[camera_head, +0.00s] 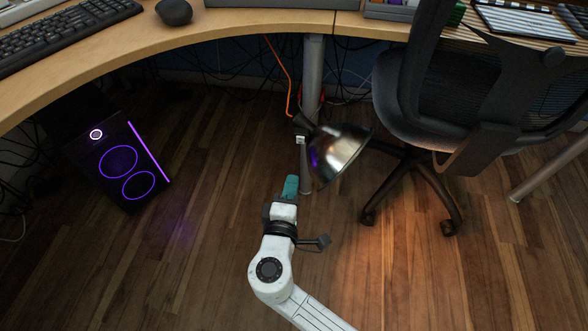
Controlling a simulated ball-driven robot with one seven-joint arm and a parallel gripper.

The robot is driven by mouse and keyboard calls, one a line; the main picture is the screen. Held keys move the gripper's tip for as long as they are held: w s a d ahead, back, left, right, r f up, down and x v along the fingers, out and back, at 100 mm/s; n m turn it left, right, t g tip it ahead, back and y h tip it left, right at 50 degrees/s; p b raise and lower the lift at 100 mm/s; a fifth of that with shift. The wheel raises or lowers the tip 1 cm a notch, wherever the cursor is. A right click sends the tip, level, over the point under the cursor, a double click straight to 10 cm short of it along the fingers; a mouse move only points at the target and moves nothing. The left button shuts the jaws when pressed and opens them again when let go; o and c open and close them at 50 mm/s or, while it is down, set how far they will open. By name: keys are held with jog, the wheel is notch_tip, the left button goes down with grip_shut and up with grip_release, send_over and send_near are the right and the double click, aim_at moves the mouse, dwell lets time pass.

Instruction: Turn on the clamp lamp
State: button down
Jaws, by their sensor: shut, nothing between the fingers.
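The clamp lamp (340,153) has a shiny metal dome shade that opens down and to the right, a black socket (302,123) and an orange cord. Its bulb is hidden inside the shade. A small pale part (300,139) sits just below the socket, with a grey tapered piece (305,175) hanging under it. A warm patch of light lies on the floor below and right of the shade. My gripper (291,182) has teal fingers, shut and empty, pointing up in the picture. It is just left of the grey piece's lower end; I cannot tell whether they touch.
A curved wooden desk (180,40) spans the top, with a metal leg (314,75) behind the lamp. A black office chair (430,110) stands close on the right. A computer tower (125,165) with purple lights stands at left. The wooden floor around my arm is clear.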

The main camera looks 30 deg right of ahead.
jog(key=s+a, duration=0.2)
jog(key=s+p, duration=0.1)
jog(key=s, duration=0.1)
jog(key=shift+a+f, duration=0.3)
jog(key=shift+a, duration=0.1)
jog(key=s+d+f+m+g+y, duration=0.1)
jog(key=s+d+f+m+g, duration=0.3)
jog(key=d, duration=0.4)
jog(key=s+d+f+m+g, duration=0.1)
jog(key=s+d+m+g, duration=0.35)
jog(key=s+d, duration=0.25)
jog(key=s+a+f+m+g+y, duration=0.1)
jog(key=s+m+g+y, duration=0.25)
jog(key=s+y, duration=0.6)
notch_tip(320, 180, up, 35)
jog(key=s+p, duration=0.1)
jog(key=p, duration=3.4)
jog(key=shift+s+a+n+h, duration=0.3)
jog(key=shift+n+h, duration=0.1)
jog(key=shift+h, duration=0.05)
